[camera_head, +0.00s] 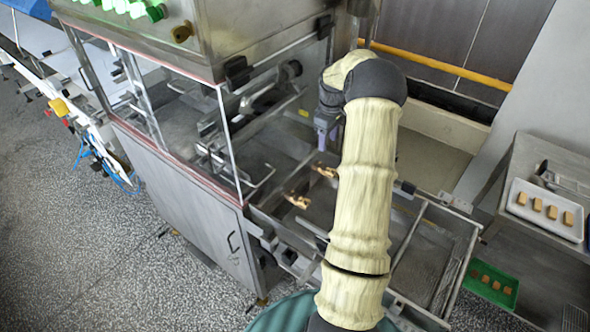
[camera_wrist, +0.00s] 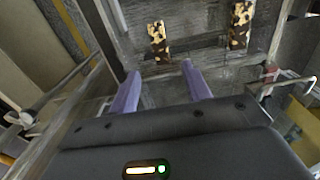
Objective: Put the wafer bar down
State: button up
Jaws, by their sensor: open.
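My gripper (camera_head: 325,138) hangs at the enrober's outlet, partly hidden behind my arm. In the wrist view its two purple fingers (camera_wrist: 160,78) are apart with nothing between them. A wafer bar (camera_wrist: 158,42), tan with dark brown chocolate patches, lies just beyond the fingertips on the wire mesh (camera_wrist: 198,57). A second patchy bar (camera_wrist: 240,24) lies farther right on the mesh. In the head view the two bars show near the outlet, one nearer (camera_head: 298,201) and one farther (camera_head: 325,171).
The steel enrober housing (camera_head: 180,185) with clear panels stands left of the mesh. At right, a steel table holds a white tray (camera_head: 520,222) with several plain bars. A green tray (camera_head: 478,292) with several bars sits lower. A yellow pipe (camera_head: 440,66) runs along the back wall.

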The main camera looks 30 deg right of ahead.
jog(key=s+a+r+m, duration=0.1)
jog(key=s+a+r, duration=0.1)
jog(key=a, duration=0.8)
jog(key=s+a+r, duration=0.1)
jog(key=a+r, duration=0.2)
jog(key=a, duration=0.6)
jog(key=s+a+m+t, duration=0.2)
jog(key=s+a+m, duration=0.1)
jog(key=s+a, duration=1.1)
jog(key=s, duration=0.3)
jog(key=shift+a+r+t, duration=0.3)
jog(key=shift+a+r, duration=0.1)
